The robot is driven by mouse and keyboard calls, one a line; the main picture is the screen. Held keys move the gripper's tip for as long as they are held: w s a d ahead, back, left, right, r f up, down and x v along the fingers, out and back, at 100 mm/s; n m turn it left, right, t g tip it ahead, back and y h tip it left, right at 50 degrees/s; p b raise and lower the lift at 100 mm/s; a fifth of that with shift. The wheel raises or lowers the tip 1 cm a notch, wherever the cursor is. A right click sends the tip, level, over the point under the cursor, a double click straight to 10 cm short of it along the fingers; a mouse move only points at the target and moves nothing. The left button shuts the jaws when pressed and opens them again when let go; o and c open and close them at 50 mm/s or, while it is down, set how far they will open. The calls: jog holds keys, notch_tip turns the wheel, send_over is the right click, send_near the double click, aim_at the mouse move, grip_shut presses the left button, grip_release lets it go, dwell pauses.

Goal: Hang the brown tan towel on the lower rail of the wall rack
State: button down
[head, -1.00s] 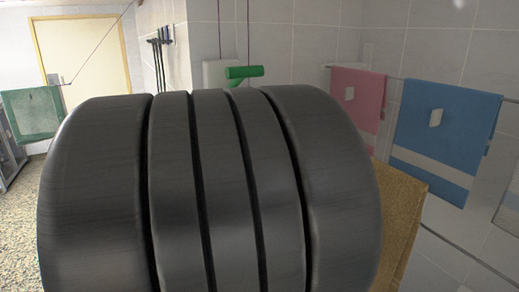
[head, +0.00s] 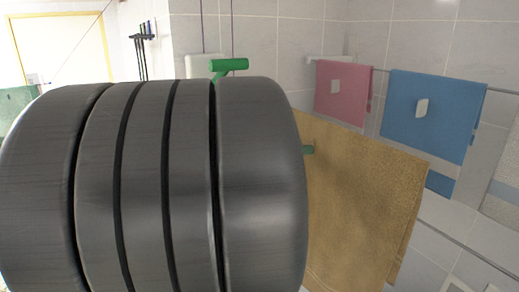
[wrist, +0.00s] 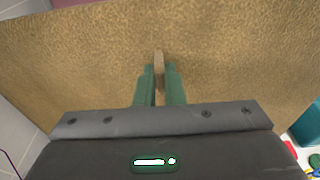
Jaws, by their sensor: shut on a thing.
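The brown tan towel (head: 360,190) hangs spread out beyond my dark arm in the head view. It also fills most of the wrist view (wrist: 80,70). My gripper (wrist: 160,72) has green fingers shut on a small tab of the towel. The wall rack's lower rail (head: 455,240) runs bare at the lower right. The upper rail (head: 500,90) carries a pink towel (head: 340,92) and a blue towel (head: 430,115).
A grey-white towel (head: 505,185) hangs at the right edge. A green-handled item (head: 230,66) hangs on the back wall, with dark hanging tools (head: 142,50) to its left. A green towel (head: 15,108) is at the far left. My arm blocks much of the view.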

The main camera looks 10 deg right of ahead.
dwell(0.4)
jog(key=shift+x, duration=1.15)
jog(key=shift+r, duration=0.25)
jog(key=shift+f, duration=0.1)
jog(key=shift+f+b, duration=1.35)
jog(key=shift+f, duration=0.2)
jog(key=shift+d+f+b, duration=0.15)
jog(key=shift+f+b, duration=1.1)
jog(key=shift+f, duration=0.15)
